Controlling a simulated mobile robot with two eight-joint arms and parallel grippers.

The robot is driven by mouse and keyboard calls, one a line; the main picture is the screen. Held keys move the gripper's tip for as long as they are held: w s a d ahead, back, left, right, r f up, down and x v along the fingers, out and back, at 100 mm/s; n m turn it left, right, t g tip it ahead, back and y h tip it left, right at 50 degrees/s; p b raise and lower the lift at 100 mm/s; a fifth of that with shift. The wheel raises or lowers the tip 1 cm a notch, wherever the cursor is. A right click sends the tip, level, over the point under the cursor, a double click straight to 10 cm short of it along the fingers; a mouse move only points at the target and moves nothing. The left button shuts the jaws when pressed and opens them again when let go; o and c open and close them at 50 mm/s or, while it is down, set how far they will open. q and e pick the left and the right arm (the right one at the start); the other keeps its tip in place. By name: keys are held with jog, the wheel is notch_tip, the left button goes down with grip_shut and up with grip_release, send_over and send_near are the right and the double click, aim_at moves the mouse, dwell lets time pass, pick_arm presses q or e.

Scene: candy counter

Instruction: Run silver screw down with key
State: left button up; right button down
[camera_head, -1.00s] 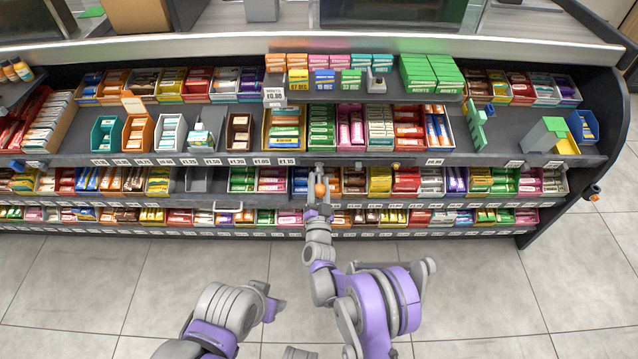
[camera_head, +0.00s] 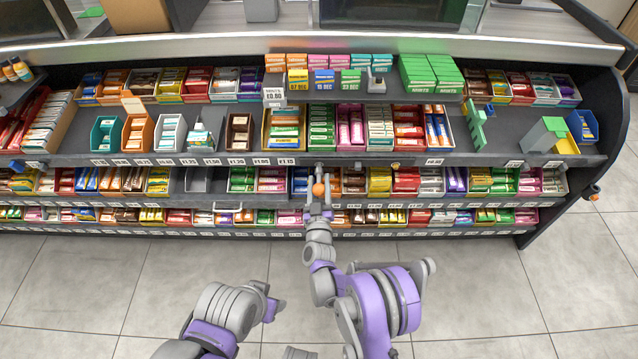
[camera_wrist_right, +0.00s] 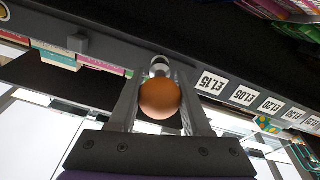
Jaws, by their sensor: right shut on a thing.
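My right gripper (camera_head: 319,196) is at the shelf front near the middle of the counter, below the price-label strip. It is shut on the key, whose round orange knob (camera_wrist_right: 160,98) sits between the two fingers in the right wrist view. The orange knob also shows small in the head view (camera_head: 318,189). Just beyond the knob is a round silver part (camera_wrist_right: 159,67), against the dark shelf edge; I cannot tell whether it is the screw head or the key's shaft. My left gripper (camera_head: 274,301) hangs low over the floor, away from the shelf; its fingers are not clear.
The dark shelf edge (camera_wrist_right: 240,76) with white price labels runs close by the right gripper. Candy boxes fill the shelves above and below. A green bracket-like piece (camera_head: 477,127) stands on the right of the upper shelf. The tiled floor (camera_head: 500,290) is open.

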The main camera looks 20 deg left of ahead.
jog(key=shift+n, duration=0.5)
jog(key=n, duration=0.4)
jog(key=shift+n, duration=0.8)
jog(key=n, duration=0.5)
jog(key=shift+n, duration=0.4)
